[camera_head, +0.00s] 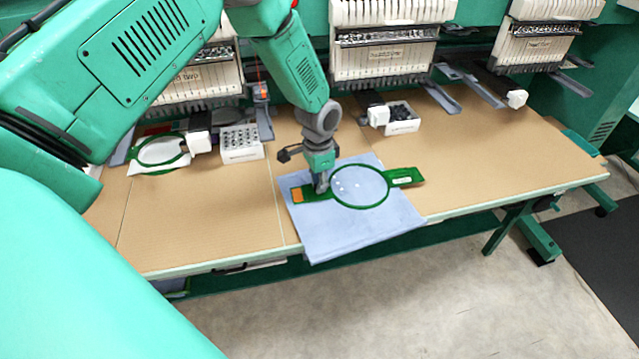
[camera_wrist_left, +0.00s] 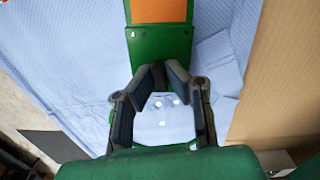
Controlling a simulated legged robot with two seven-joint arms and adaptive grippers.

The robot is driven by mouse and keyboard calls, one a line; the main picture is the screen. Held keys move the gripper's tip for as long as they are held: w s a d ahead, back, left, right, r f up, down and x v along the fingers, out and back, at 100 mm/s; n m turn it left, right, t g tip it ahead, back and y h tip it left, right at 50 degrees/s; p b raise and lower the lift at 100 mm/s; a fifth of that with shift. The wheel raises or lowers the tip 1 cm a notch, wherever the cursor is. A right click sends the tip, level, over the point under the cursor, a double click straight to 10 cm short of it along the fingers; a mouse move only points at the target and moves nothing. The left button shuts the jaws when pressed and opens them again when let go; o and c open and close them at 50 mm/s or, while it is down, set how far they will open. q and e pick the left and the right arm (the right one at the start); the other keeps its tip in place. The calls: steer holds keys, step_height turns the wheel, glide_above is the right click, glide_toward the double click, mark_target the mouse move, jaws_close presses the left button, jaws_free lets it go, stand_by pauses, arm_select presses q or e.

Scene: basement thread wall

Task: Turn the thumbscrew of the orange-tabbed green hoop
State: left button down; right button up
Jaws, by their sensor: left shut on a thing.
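The orange-tabbed green hoop (camera_head: 388,197) lies on a light blue cloth (camera_head: 335,234) on the table. Its orange tab (camera_head: 297,195) is at the left end, and the tab also shows at the top of the left wrist view (camera_wrist_left: 158,10). My left gripper (camera_head: 321,188) points down at the hoop's left side, where the tab arm meets the ring. In the left wrist view its fingers (camera_wrist_left: 160,78) are close together at the base of the green arm (camera_wrist_left: 160,46). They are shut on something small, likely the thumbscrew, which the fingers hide. My right gripper is not in view.
Another green hoop (camera_head: 160,151) with white cloth lies at the left back. White boxes (camera_head: 241,143) (camera_head: 401,119) of small parts stand near the embroidery machine heads (camera_head: 380,50). The tan table (camera_head: 480,150) is clear at right and front left.

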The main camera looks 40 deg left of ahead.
arm_select(q)
steer(key=shift+m, duration=1)
steer(key=c, duration=1.6)
jaws_free()
steer(key=shift+r, duration=0.3)
step_height(320, 180, up, 11)
steer(key=shift+r, duration=0.15)
